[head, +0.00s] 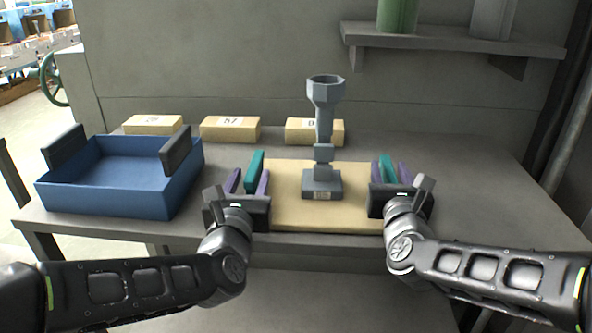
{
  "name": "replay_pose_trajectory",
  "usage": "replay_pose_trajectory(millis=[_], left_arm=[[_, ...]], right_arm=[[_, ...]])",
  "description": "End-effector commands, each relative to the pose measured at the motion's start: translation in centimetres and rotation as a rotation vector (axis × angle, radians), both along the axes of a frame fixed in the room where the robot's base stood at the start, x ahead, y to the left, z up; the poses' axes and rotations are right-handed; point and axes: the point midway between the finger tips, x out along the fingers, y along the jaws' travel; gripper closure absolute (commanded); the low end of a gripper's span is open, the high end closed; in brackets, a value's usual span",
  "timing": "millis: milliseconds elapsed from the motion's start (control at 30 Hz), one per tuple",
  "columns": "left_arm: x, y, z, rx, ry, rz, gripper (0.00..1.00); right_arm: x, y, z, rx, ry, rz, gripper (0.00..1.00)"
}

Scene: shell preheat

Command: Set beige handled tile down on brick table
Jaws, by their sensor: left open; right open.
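The beige handled tile (355,213) lies flat on the grey table (470,180), near its front edge, and appears to rest on it. A teal handle (254,170) stands at its left side and another teal handle (387,170) at its right side. A grey funnel-topped fixture (325,110) stands upright on the tile. My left gripper (248,179) is open, its purple fingers on either side of the left handle. My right gripper (389,171) is open, its purple fingers on either side of the right handle. Contact with the handles cannot be made out.
A blue bin (110,197) with dark handles stands on the table at left. Three tan bricks lie along the back: left (152,125), middle (230,129) and right (300,131). A wall shelf (450,42) holds a green cylinder (397,14). The table's right side is clear.

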Motion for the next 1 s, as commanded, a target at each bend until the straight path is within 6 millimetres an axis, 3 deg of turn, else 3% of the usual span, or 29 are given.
replay_pose_trajectory(millis=[200, 667, 867, 1000], left_arm=[[-2.5, 0.0, 0.0, 0.000, -0.001, -0.001, 0.58], [-2.7, 0.0, 0.0, 0.000, 0.001, 0.000, 0.58], [-2.7, 0.0, 0.0, 0.000, 0.000, 0.000, 0.58], [-2.7, 0.0, 0.0, 0.000, 0.000, 0.000, 0.58]], right_arm=[[0.0, 0.0, 0.0, 0.000, 0.000, 0.000, 0.58], [-0.4, 0.0, 0.0, 0.000, -0.001, 0.000, 0.58], [-2.7, 0.0, 0.1, -0.002, -0.002, 0.000, 0.58], [-5.6, 0.0, 0.2, -0.003, -0.004, 0.001, 0.58]])
